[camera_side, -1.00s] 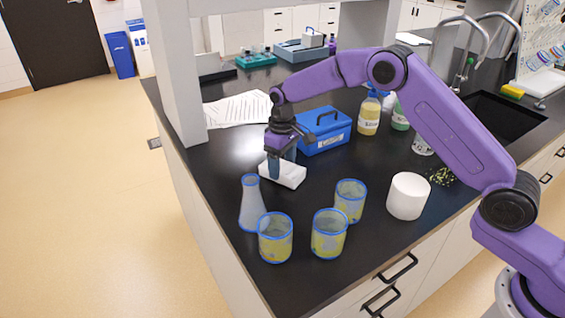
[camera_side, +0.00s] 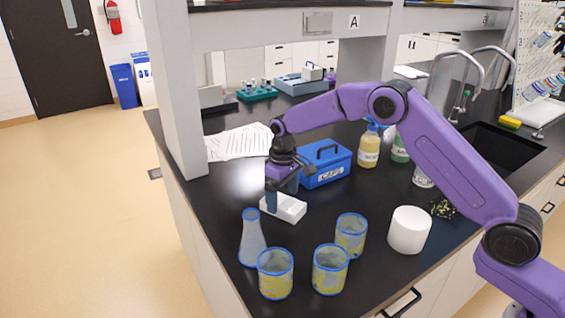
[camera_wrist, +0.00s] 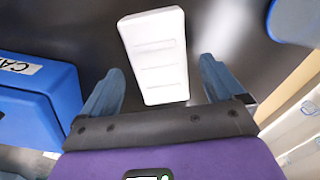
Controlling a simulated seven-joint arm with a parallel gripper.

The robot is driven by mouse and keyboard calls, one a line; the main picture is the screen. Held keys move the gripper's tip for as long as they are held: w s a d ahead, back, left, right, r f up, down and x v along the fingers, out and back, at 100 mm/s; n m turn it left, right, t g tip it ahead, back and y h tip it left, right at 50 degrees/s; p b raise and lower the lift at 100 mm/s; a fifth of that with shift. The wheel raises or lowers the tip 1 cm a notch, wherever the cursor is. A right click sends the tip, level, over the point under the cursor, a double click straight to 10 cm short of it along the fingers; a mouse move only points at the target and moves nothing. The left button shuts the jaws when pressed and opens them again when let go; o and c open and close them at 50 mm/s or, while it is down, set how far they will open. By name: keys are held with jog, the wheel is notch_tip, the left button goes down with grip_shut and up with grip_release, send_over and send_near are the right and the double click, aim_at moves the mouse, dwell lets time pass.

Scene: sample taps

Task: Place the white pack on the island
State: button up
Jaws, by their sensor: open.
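The white pack (camera_side: 288,209) lies flat on the black top of the island (camera_side: 335,203), in front of the blue box. It is a slim white block with shallow grooves on its upper face, seen in the wrist view (camera_wrist: 155,50). My gripper (camera_side: 281,196) points down at the pack, with its fingers apart. In the wrist view my gripper's fingers (camera_wrist: 161,66) stand on either side of the pack's near part, with a gap on each side. The side view does not clearly show how far the fingertips are above the counter.
A blue box (camera_side: 325,165) stands right behind the pack. A conical flask (camera_side: 252,240) and several yellowish beakers (camera_side: 330,270) stand in front. A white cylinder (camera_side: 409,230) is at right, with bottles (camera_side: 369,149) behind. Papers (camera_side: 238,142) lie at back left.

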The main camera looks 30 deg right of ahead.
aim_at(282, 202)
notch_tip(282, 202, up, 16)
jog(key=shift+a, duration=0.15)
jog(key=shift+r, duration=0.1)
